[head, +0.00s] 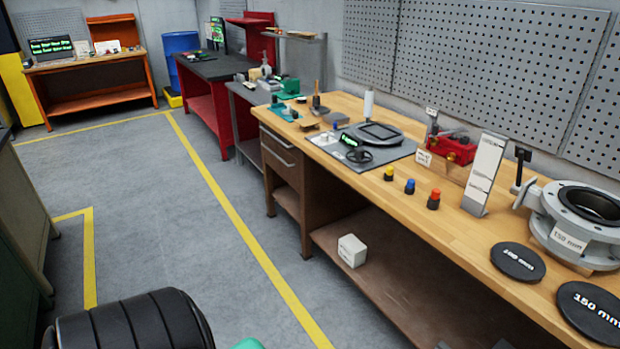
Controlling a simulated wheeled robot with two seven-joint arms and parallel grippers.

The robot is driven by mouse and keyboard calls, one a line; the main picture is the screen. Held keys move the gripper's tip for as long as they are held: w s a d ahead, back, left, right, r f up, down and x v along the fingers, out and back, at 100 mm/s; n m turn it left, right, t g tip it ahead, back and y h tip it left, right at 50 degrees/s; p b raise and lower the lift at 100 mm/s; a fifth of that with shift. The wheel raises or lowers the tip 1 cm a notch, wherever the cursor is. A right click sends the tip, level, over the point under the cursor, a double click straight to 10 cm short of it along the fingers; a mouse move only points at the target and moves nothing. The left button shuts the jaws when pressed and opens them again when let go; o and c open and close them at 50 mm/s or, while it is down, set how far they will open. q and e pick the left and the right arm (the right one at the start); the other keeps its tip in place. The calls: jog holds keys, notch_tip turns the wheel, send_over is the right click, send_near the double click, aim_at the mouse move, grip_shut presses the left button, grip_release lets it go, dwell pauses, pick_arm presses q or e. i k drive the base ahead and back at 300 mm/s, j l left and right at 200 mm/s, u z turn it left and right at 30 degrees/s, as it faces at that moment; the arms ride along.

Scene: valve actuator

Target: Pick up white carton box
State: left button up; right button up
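A small white carton box (351,251) sits on the brown lower shelf (400,295) under the wooden workbench, near the shelf's left front edge. Its top and two sides show, and nothing covers it. Neither of my grippers shows in the head view, so I cannot see their distance from the box or their state.
The wooden workbench (440,215) overhangs the shelf. It carries a flanged valve (585,215), black discs marked 150 mm (518,262), three coloured-top pieces (410,187) and a red crate (452,150). Grey floor (140,200) with yellow lines is open to the left.

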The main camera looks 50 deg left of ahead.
aim_at(354, 252)
jog(key=k+j+u, duration=0.2)
jog(key=j+u, duration=0.15)
jog(key=j, duration=0.6)
jog(key=j+u, duration=0.4)
jog(key=j, duration=0.55)
jog(key=i+j+z, duration=0.1)
jog(key=i+z, duration=0.3)
jog(key=i, duration=0.35)
